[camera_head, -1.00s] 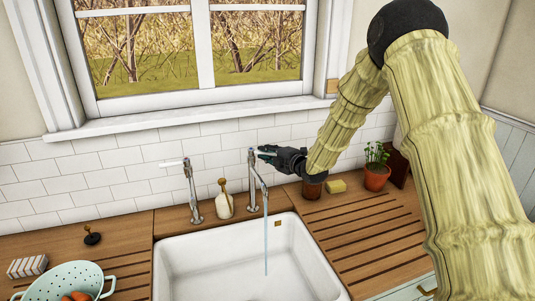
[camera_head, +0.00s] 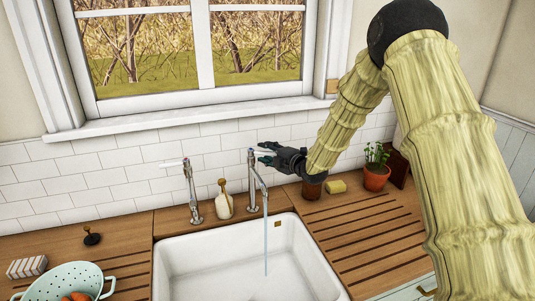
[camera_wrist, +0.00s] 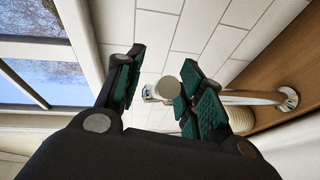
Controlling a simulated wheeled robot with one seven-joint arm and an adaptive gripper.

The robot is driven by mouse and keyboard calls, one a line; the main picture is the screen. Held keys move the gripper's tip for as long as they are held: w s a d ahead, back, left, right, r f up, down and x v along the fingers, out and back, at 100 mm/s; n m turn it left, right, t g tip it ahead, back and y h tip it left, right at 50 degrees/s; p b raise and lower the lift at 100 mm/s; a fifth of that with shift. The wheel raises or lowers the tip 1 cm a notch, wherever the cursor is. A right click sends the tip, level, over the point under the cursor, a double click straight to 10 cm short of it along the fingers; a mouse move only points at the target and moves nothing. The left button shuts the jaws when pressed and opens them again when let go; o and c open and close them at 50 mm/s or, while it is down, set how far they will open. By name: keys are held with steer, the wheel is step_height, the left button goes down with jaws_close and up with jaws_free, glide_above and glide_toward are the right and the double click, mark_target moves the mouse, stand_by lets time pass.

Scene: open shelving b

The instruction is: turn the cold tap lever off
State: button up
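The cold tap (camera_head: 251,180) is the right one of two chrome taps behind the sink. Water (camera_head: 266,243) runs from its spout into the sink. Its pale lever (camera_head: 262,152) points right from the tap's top, toward my gripper. My gripper (camera_head: 266,153) is open, its dark green fingers spread around the lever. In the wrist view the lever's round pale end (camera_wrist: 169,88) shows between the spread fingers, near the right finger; whether they touch, I cannot tell. A small blue mark shows beside that end.
The left tap (camera_head: 192,190) has a red mark and its lever points left. A brown pot (camera_head: 311,188), yellow sponge (camera_head: 336,187) and potted plant (camera_head: 376,176) stand right, below my wrist. The white sink (camera_head: 190,264) is empty.

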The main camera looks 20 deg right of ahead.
steer(key=shift+s, duration=0.15)
steer(key=v, duration=1.1)
steer(key=shift+s+d, duration=0.2)
steer(key=shift+s, duration=0.1)
